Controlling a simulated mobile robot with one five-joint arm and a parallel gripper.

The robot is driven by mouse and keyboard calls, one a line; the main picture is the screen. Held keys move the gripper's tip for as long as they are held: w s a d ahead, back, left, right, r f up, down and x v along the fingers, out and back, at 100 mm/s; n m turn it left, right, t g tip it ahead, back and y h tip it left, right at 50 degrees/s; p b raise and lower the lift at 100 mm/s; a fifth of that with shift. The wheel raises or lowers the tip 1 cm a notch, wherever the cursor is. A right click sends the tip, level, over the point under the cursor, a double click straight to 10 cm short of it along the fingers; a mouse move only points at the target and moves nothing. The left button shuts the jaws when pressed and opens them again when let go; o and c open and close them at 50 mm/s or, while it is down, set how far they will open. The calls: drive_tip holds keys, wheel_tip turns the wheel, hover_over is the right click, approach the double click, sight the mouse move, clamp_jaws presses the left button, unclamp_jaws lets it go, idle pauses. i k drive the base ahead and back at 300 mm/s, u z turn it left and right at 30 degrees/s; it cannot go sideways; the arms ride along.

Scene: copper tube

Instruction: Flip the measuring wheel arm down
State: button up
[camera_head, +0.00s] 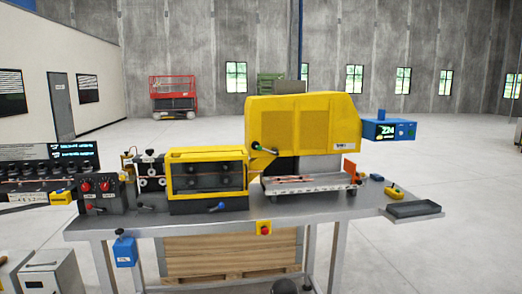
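A copper tube machine stands on a grey metal table (345,214). A small unit with round wheels (152,172) sits between the red-knobbed control box and the yellow-framed roller box (208,176). I cannot make out for sure which part is the measuring wheel arm, or whether it is up or down. My gripper is not in view. A dark rounded shape, cut off at the bottom edge, is too little seen to name.
A control box (100,192) with red knobs stands at the table's left. A grey tray (413,209) juts out at the right. The floor to the right is clear.

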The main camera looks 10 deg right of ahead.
sight(256, 145)
drive_tip(key=z, duration=0.05)
drive_tip(key=i, duration=0.6)
drive_tip(key=u, duration=0.6)
drive_tip(key=i, duration=0.8)
drive_tip(key=u, duration=0.45)
